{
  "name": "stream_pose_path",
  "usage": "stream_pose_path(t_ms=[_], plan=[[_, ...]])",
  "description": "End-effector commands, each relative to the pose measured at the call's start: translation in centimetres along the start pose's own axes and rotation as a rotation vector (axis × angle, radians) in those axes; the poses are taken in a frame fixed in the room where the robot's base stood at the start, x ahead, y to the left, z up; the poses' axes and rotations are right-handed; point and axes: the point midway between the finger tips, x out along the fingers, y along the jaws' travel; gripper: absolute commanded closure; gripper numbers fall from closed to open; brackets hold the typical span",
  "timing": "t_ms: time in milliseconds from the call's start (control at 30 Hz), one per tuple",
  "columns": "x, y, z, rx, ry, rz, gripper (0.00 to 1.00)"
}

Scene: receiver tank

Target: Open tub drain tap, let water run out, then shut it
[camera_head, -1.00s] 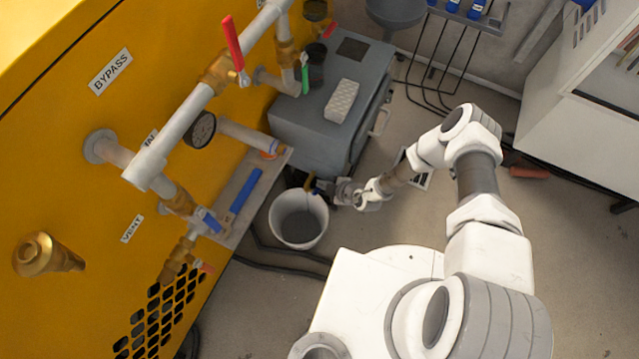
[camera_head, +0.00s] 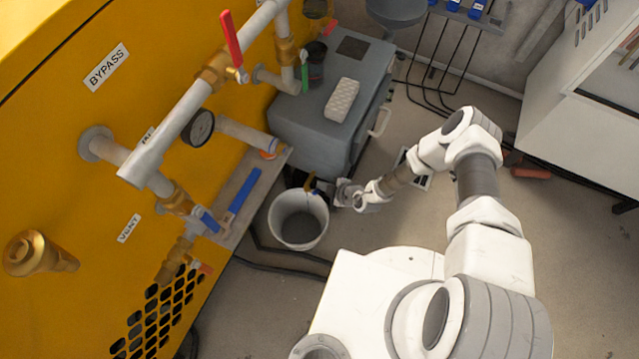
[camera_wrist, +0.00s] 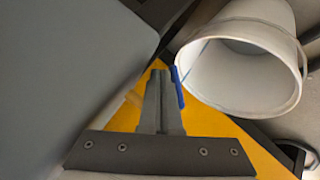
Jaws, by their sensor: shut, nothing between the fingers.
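The grey tub (camera_head: 318,125) stands against the yellow machine. A small brass-yellow tap (camera_head: 311,183) sits low at its near end, above the rim of a white bucket (camera_head: 298,240). My gripper (camera_wrist: 160,75) is shut and empty beside the tub, just right of the tap in the head view. In the wrist view, a narrow blue piece (camera_wrist: 177,88) lies right beside the fingertips; it may be the tap's lever, and contact cannot be told. The bucket (camera_wrist: 240,60) is right of the fingers there. A thin blue line crosses its mouth; I cannot tell whether it is water.
The yellow machine (camera_head: 60,150) fills the left, with pipes, a red-handled valve (camera_head: 231,40) and a blue-handled valve (camera_head: 208,221). A white block (camera_head: 342,99) lies on the tub's lid. Dark cables run along the floor. Floor (camera_head: 570,240) at right is mostly clear.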

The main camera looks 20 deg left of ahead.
Motion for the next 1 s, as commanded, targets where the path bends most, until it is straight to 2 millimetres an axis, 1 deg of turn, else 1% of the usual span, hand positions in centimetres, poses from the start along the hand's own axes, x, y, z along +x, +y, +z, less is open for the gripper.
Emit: stream_pose_path(t_ms=[1000], plan=[[0.63,-0.5,0.47,0.0,0.0,-0.001,1.0]])
